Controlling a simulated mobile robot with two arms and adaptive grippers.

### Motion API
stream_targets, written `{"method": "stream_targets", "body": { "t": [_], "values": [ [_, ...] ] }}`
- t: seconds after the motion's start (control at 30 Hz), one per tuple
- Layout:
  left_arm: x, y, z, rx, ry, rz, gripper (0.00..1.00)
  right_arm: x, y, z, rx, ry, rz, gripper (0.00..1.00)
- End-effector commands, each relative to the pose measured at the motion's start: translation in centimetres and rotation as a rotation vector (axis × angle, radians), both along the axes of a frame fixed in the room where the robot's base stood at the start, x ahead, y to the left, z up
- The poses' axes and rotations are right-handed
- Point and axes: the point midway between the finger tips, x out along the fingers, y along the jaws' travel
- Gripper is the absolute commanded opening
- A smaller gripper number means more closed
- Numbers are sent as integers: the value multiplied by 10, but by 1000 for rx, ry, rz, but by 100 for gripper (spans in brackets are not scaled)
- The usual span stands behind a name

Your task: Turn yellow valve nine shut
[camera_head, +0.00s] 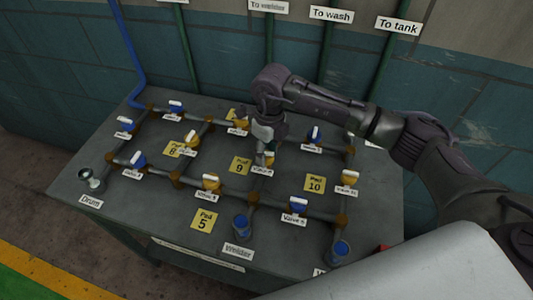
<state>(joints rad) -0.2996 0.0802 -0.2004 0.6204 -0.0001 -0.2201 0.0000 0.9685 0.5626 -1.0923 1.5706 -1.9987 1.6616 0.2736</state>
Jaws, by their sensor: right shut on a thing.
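Yellow valve nine (270,157) sits on the pipework in the middle of the grey table, beside the yellow "Pad 9" plate (240,166). Its small label is under it. My right gripper (266,148) reaches down from above and is shut on the valve's handle. The fingers and wrist cover most of the valve, so the handle's angle is hard to tell. My left gripper is out of view.
Several blue and yellow valves surround it, such as a blue valve (314,133) to the right and a yellow valve (211,181) at the lower left. A "Pad 10" plate (314,183) lies at the right. Green pipes stand behind the table.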

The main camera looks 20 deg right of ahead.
Motion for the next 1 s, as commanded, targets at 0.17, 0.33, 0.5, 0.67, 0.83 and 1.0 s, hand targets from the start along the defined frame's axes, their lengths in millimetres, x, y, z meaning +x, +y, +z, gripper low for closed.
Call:
{"method": "stream_targets", "body": {
  "t": [0.17, 0.33, 0.5, 0.67, 0.83, 1.0],
  "values": [
    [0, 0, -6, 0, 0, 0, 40, 1, -1, 0, 0, -3, -109, 7],
    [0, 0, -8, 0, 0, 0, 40, 1, 0, 1, 0, -3, -175, 7],
    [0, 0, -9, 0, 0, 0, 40, 1, -1, 1, 0, -4, -209, 7],
    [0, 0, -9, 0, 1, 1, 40, 1, -1, 1, 0, -4, -221, 7],
    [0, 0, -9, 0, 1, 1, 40, 1, -1, 1, 1, -3, -222, 7],
    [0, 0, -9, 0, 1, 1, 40, 1, -1, 1, 1, -3, -222, 47]
  ]
}}
